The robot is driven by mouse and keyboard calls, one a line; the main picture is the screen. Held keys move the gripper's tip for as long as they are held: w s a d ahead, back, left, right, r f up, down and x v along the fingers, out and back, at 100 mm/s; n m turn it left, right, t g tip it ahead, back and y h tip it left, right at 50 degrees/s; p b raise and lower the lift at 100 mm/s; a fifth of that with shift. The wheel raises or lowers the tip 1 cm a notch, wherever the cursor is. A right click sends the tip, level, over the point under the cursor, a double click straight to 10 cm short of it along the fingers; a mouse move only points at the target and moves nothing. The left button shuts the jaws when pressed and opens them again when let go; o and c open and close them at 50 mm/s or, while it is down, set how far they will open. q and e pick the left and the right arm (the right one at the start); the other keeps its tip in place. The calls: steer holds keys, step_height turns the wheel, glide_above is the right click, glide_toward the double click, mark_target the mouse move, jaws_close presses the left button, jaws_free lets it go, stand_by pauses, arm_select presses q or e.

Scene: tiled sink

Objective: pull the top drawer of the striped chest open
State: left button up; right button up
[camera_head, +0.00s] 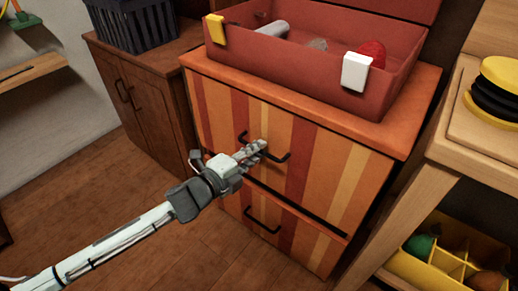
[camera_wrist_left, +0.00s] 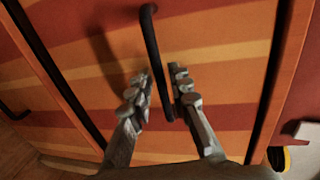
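The striped chest (camera_head: 425,80) stands in the middle of the head view, with orange, red and yellow stripes. Its top drawer (camera_head: 325,160) looks shut, and a dark gap runs below its front. The top drawer's black bar handle (camera_head: 284,157) is partly hidden by my left gripper (camera_head: 254,151). In the left wrist view the handle (camera_wrist_left: 153,45) runs down between the two fingertips of my left gripper (camera_wrist_left: 163,90). The fingers are apart, with a narrow space around the bar; contact is not clear. My right gripper is not in view.
A red open toolbox (camera_head: 300,75) with yellow and white latches stands on the chest. A lower drawer has its own handle (camera_head: 262,222). A dark cabinet with a black basket (camera_head: 135,25) is at left, a wooden shelf (camera_head: 450,160) at right. The floor in front is clear.

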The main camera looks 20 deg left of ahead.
arm_select(q)
steer(key=shift+w+d+f, duration=0.1)
steer(key=shift+w+d, duration=0.15)
steer(key=shift+w, duration=0.3)
jaws_close()
steer(key=shift+s, duration=0.1)
